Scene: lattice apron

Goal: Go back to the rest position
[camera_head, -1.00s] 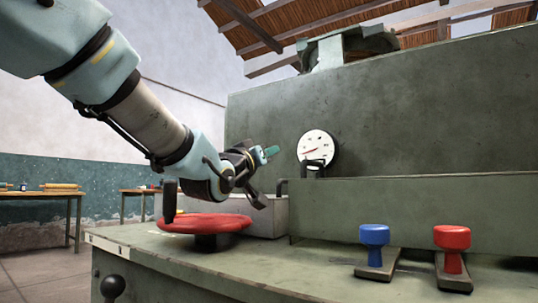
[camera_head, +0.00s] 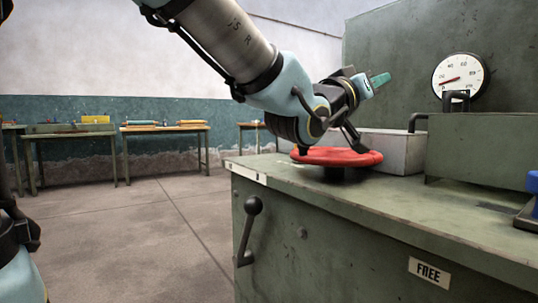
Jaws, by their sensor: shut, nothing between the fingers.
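My gripper (camera_head: 378,81) is at the end of my arm, above the bench and a red handwheel (camera_head: 340,157). Its green tip points up and to the right, toward a round white gauge (camera_head: 459,77), with a gap between them. The gripper is shut and holds nothing. A dark part of the wrist hangs low over the red wheel; I cannot tell whether it touches the wheel.
A grey box (camera_head: 393,152) stands behind the wheel. A blue knob (camera_head: 533,181) is cut off at the right edge. A black lever (camera_head: 249,228) and a "FREE" label (camera_head: 430,271) are on the bench front. Work tables (camera_head: 165,128) line the far wall. Open floor (camera_head: 140,230) lies left.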

